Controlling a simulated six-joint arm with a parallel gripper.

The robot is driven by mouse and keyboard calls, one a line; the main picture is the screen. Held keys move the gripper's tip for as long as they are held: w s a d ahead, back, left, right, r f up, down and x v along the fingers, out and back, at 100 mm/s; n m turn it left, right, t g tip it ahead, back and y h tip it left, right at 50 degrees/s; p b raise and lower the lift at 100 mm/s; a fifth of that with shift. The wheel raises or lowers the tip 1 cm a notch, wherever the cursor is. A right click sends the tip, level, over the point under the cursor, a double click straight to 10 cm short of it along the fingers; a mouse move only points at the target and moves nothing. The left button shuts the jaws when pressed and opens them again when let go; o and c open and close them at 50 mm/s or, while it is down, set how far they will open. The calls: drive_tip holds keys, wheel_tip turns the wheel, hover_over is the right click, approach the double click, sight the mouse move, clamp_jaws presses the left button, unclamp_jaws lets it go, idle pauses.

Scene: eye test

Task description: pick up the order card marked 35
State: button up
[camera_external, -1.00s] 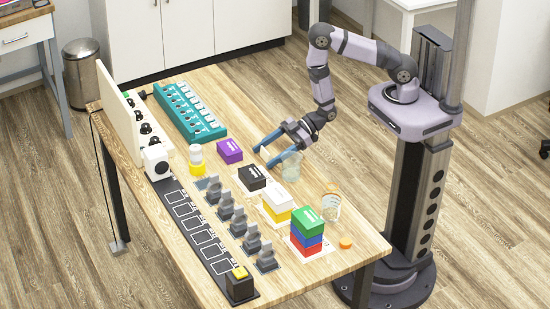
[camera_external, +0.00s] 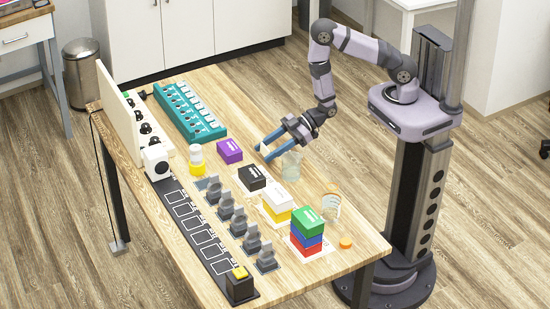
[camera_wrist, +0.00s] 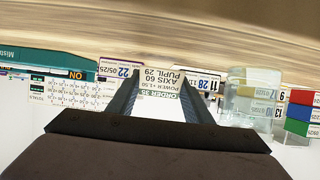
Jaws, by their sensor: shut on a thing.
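The order card marked 35 (camera_wrist: 158,86) is a pale card with dark print, upside down in the wrist view. It reads ORDER 35, POWER +1.50, AXIS 60 and PUPIL 29. My gripper (camera_wrist: 160,76) has one dark finger on each side of the card and is shut on it. In the external view my gripper (camera_external: 264,154) has blue fingers pointing left, above the table near the purple box. The card is too small to make out there.
A clear glass (camera_external: 291,164) stands close to my gripper, and another glass (camera_external: 331,206) farther front. A purple box (camera_external: 229,151), a black box (camera_external: 252,178) and a green-topped stack (camera_external: 308,222) line the table. A teal rack (camera_external: 188,110) is at the back.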

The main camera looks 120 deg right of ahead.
drive_tip(key=shift+r, duration=4.3)
drive_tip(key=shift+a, duration=0.15)
